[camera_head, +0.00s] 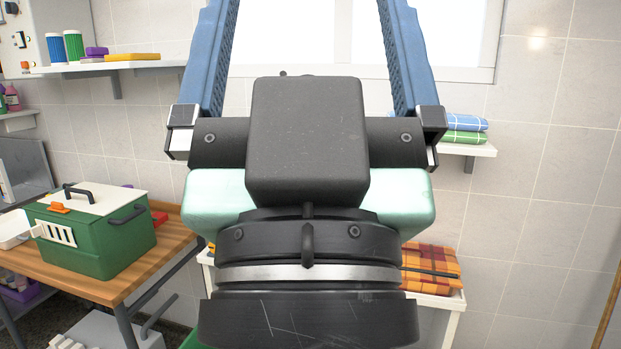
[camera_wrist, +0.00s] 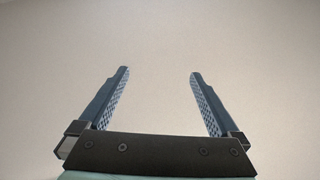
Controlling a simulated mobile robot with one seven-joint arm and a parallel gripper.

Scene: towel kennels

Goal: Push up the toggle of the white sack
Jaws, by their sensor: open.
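My gripper (camera_wrist: 160,78) is open and empty, its two blue fingers spread wide and pointing up. In the wrist view there is only a plain beige surface beyond the fingers. In the head view my gripper and wrist fill the middle, and the fingers run up past the top edge in front of a bright window. I see no white sack and no toggle in either view. My wrist hides the middle of the scene.
A green carrier with a white lid (camera_head: 95,225) stands on a wooden table (camera_head: 170,250) at left. A shelf (camera_head: 110,67) holds cups. Folded towels (camera_head: 465,128) lie on a right shelf. An orange checked cloth (camera_head: 430,270) lies on a white surface at lower right.

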